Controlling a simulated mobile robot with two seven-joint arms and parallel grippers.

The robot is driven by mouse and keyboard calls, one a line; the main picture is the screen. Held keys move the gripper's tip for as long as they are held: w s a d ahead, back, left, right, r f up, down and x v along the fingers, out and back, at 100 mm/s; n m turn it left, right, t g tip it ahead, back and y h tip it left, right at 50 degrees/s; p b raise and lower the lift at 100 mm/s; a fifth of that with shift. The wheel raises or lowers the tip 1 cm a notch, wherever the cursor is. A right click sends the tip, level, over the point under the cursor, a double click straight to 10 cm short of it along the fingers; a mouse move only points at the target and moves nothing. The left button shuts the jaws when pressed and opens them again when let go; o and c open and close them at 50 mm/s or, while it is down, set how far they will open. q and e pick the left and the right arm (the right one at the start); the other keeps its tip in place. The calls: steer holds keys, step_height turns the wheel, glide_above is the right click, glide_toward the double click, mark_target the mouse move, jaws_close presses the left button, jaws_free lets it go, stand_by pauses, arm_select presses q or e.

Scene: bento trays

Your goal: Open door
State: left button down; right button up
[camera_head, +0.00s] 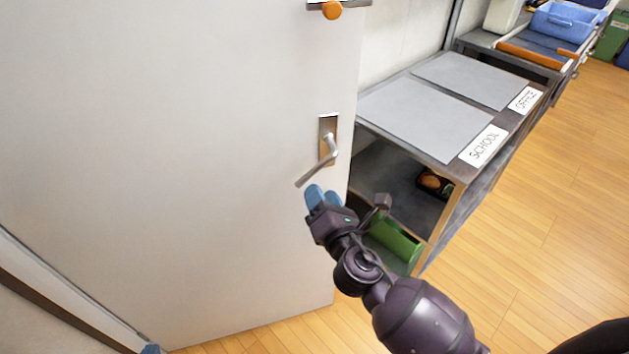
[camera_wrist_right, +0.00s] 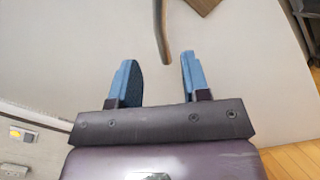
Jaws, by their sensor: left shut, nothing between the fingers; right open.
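A large white door (camera_head: 170,150) fills the left of the head view. Its silver lever handle (camera_head: 318,162) sits on a plate near the door's right edge and slants down to the left. My right gripper (camera_head: 322,194) is just below the handle, open and empty. In the right wrist view, the lever (camera_wrist_right: 161,32) lies ahead of the open fingers (camera_wrist_right: 157,80), lined up with the gap and not between them. Only a blue tip of my left gripper (camera_head: 150,349) shows at the bottom edge of the head view, low by the door; it is shut and empty.
A grey shelf unit (camera_head: 455,140) with SCHOOL and OFFICE labels stands right of the door edge, close behind my right arm. A green object (camera_head: 395,243) is on its lower level. A blue bin (camera_head: 565,22) is farther back. Wooden floor (camera_head: 530,240) is clear at right.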

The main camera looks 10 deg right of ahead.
steer(key=shift+s+d+f, duration=0.1)
steer(key=shift+s+d, duration=0.1)
steer(key=shift+s, duration=0.75)
steer(key=shift+s+d, duration=0.15)
steer(key=shift+s, duration=0.8)
steer(key=shift+c, duration=0.2)
